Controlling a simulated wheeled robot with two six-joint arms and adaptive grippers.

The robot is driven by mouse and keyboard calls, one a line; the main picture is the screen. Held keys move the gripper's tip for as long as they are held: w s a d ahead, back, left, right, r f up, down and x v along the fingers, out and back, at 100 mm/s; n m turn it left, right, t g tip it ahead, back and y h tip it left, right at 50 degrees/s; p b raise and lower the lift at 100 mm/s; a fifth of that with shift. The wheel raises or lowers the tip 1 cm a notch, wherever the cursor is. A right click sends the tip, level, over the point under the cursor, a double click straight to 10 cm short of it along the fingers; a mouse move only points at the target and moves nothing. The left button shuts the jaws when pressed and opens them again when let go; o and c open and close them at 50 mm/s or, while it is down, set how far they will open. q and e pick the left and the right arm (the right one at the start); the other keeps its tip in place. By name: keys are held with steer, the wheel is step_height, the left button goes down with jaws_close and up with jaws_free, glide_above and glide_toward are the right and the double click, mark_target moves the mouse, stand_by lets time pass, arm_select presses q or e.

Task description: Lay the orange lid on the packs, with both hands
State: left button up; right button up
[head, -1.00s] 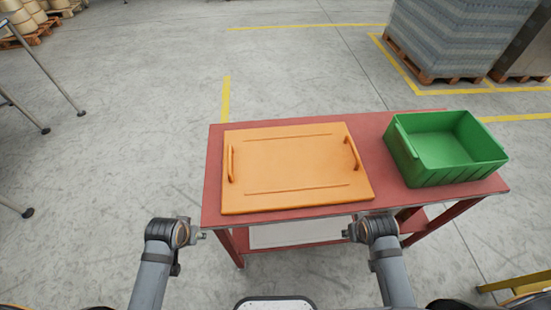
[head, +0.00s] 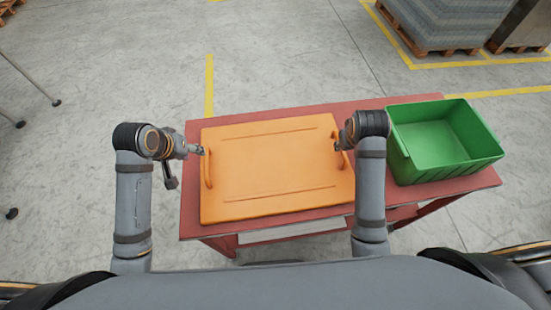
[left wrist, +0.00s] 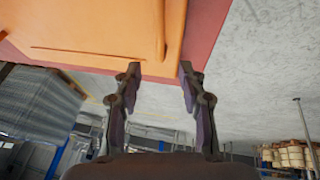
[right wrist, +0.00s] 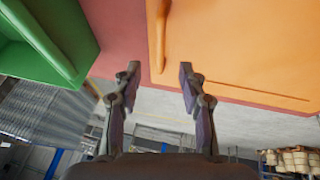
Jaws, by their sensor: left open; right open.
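The orange lid (head: 270,172) lies flat on the red table, with one upright handle at its left edge and one at its right edge. My left gripper (head: 202,150) is open beside the left handle (head: 207,168). In the left wrist view the left gripper (left wrist: 160,72) has nothing between its fingers, and the handle (left wrist: 160,30) is just beyond the tips. My right gripper (head: 340,146) is open near the right handle, partly hidden by my arm. In the right wrist view the right gripper (right wrist: 160,72) is empty, with the handle (right wrist: 160,35) ahead of it. No packs are seen.
A green bin (head: 445,142), empty as far as I see, stands on the red table (head: 300,112) right of the lid, close to my right arm. Grey stacked goods on a pallet (head: 440,22) stand far back. Open floor lies left of the table.

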mark_target(206, 157)
arm_select(q)
steer(key=x, duration=1)
steer(key=shift+w+f, duration=0.3)
arm_select(e)
steer(key=x, duration=1)
steer(key=shift+w+f, duration=0.3)
arm_select(q)
steer(key=shift+s, duration=0.1)
steer(key=shift+c, duration=0.9)
arm_select(e)
steer(key=shift+s, duration=0.1)
steer(key=shift+c, duration=0.9)
arm_select(q)
jaws_close()
arm_select(e)
jaws_close()
arm_select(q)
steer(key=shift+r, duration=0.15)
arm_select(e)
steer(key=shift+r, duration=0.15)
